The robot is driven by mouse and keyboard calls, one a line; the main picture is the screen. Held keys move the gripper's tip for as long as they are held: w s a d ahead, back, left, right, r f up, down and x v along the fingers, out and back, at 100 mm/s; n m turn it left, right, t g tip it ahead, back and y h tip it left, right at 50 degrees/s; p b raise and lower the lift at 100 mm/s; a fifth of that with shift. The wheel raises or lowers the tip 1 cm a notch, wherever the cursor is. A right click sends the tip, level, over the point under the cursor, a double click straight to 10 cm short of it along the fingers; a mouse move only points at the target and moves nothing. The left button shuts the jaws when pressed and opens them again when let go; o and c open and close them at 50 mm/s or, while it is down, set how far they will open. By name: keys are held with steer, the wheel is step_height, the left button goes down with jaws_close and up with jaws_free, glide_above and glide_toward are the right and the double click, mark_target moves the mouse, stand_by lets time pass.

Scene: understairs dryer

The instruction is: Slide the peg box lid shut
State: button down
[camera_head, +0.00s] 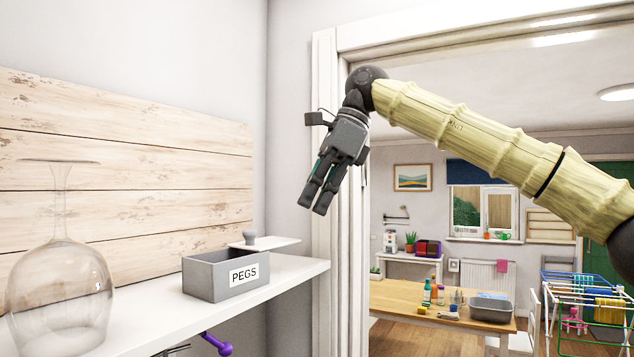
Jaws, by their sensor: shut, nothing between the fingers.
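The peg box (204,280) is a grey box labelled PEGS, standing on a white shelf. Its open top shows on the left. The lid (284,242) is a thin white panel at the box's right end, sticking out to the right beyond the box. A grey knob (249,237) stands upright on the lid near its left end. My gripper (316,203) is shut and empty, in the air above and to the right of the box, pointing down. It is apart from the lid and knob. The inside of the box is mostly hidden.
An upside-down clear wine glass (60,290) stands on the shelf (150,318) left of the box. Wooden boards (130,170) back the shelf. A white door frame (325,150) rises beside the shelf's right end. A purple object (216,343) is below the shelf.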

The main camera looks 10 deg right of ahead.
mark_target(270, 244)
steer(key=a+f+p, duration=0.4)
steer(key=a, duration=0.1)
steer(key=shift+s+a+f, duration=0.1)
steer(key=shift+s+f, duration=0.05)
steer(key=shift+f, duration=0.1)
steer(key=shift+s+a, duration=0.1)
steer(key=shift+a, duration=0.55)
